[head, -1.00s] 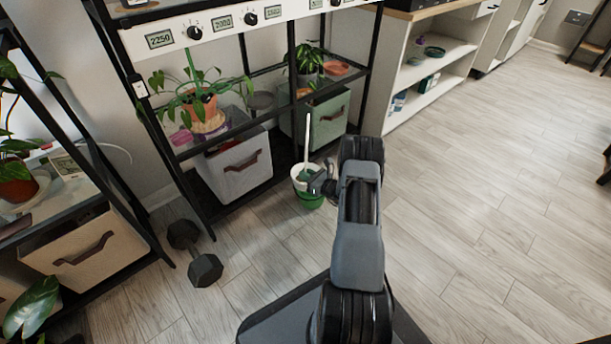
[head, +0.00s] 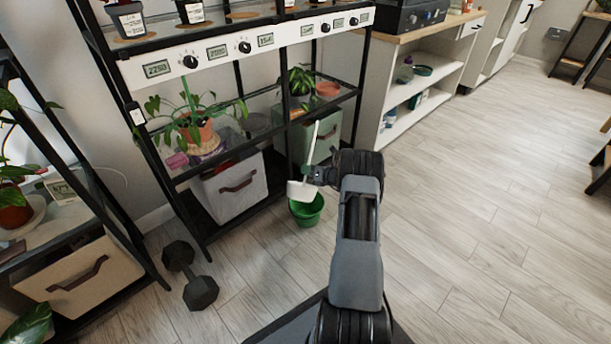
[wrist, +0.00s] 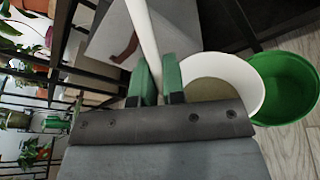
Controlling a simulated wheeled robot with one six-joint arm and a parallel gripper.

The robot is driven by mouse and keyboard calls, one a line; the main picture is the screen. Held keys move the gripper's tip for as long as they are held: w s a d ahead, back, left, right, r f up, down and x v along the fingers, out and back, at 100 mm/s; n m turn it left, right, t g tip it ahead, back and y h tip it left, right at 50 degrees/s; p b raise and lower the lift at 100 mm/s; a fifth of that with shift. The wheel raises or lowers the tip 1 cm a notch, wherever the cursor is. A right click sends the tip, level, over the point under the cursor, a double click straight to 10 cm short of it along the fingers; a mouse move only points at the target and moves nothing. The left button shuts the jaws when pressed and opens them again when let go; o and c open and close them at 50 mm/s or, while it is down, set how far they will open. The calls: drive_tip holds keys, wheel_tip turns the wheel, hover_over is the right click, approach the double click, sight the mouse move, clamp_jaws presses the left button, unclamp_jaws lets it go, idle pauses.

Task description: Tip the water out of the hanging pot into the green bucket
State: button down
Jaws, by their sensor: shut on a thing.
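The hanging pot (head: 302,190) is white with a long white hanger (head: 311,146). It is tilted, its hanger leaning right at the top, above the green bucket (head: 307,212) on the floor. My gripper (head: 317,176) is shut on the hanger. In the wrist view the hanger passes between the green fingertips (wrist: 157,80). The pot (wrist: 256,82) shows an olive-brown inside there, and I cannot tell how much is water. The green bucket (wrist: 285,88) is beside and partly behind the pot in that view. No falling water is visible.
A black shelf rack (head: 203,240) with plants stands behind the bucket, with a grey bin (head: 230,190) on its lower level. A dumbbell (head: 190,275) lies on the floor at left. The floor (head: 470,220) to the right is clear.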

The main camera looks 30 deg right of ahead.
drive_tip(key=shift+w+d+r+m, duration=0.35)
drive_tip(key=shift+w+d+m, duration=0.15)
drive_tip(key=shift+d, duration=0.1)
drive_tip(key=w+d+m+g+y+b, duration=0.1)
drive_tip(key=w+d+m+b, duration=0.1)
drive_tip(key=w+d+m, duration=0.1)
drive_tip(key=shift+w+d+r+m+g, duration=0.4)
drive_tip(key=shift+w+d, duration=0.1)
drive_tip(key=shift+d, duration=0.7)
idle(1.6)
